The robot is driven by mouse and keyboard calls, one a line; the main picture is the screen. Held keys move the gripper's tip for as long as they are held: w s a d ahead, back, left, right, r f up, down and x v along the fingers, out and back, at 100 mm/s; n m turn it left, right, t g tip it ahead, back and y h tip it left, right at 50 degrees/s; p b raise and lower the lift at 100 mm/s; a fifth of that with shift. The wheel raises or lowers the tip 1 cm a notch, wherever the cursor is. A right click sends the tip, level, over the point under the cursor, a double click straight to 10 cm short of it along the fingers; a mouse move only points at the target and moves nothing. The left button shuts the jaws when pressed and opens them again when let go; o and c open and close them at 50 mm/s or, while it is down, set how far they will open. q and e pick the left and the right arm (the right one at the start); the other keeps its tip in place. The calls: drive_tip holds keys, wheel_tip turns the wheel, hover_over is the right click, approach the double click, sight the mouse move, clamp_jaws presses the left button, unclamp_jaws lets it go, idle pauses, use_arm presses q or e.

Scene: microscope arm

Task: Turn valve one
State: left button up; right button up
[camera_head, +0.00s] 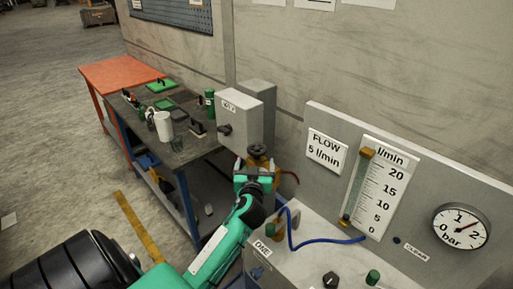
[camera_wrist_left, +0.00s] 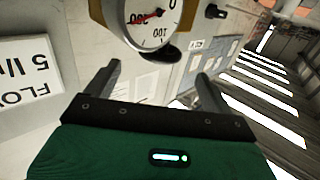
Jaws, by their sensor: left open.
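A plate reading "ONE" (camera_head: 262,247) is on the front bench, beside my left forearm. A green knob (camera_head: 270,230) shows just above it, partly crowded by my arm. My left gripper (camera_head: 253,174) is farther back, beyond that knob, at a brown round handwheel or fitting (camera_head: 258,154); I cannot tell whether they touch. In the left wrist view my left gripper (camera_wrist_left: 155,88) is open, with its fingers apart and nothing between them. A round gauge with a red needle (camera_wrist_left: 148,20) shows beyond the fingers. My right gripper is not in view.
A blue hose (camera_head: 330,242) crosses the front bench. A flow scale (camera_head: 378,190) and a bar gauge (camera_head: 462,226) stand on the panel. Another green knob (camera_head: 373,277) and a dark knob (camera_head: 330,280) are at the front. A grey box (camera_head: 240,118) stands behind my gripper.

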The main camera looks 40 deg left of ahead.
sight(256, 154)
use_arm(q)
drive_tip(key=p+x, duration=0.1)
drive_tip(key=x, duration=0.4)
drive_tip(key=shift+w+a+r+p, duration=0.15)
drive_tip(key=shift+w+a+p, duration=0.1)
drive_tip(key=shift+p, duration=0.15)
drive_tip(key=shift+w+a, duration=0.35)
drive_tip(key=shift+w, duration=0.25)
drive_tip(key=c, duration=1)
drive_tip(key=shift+f, duration=0.2)
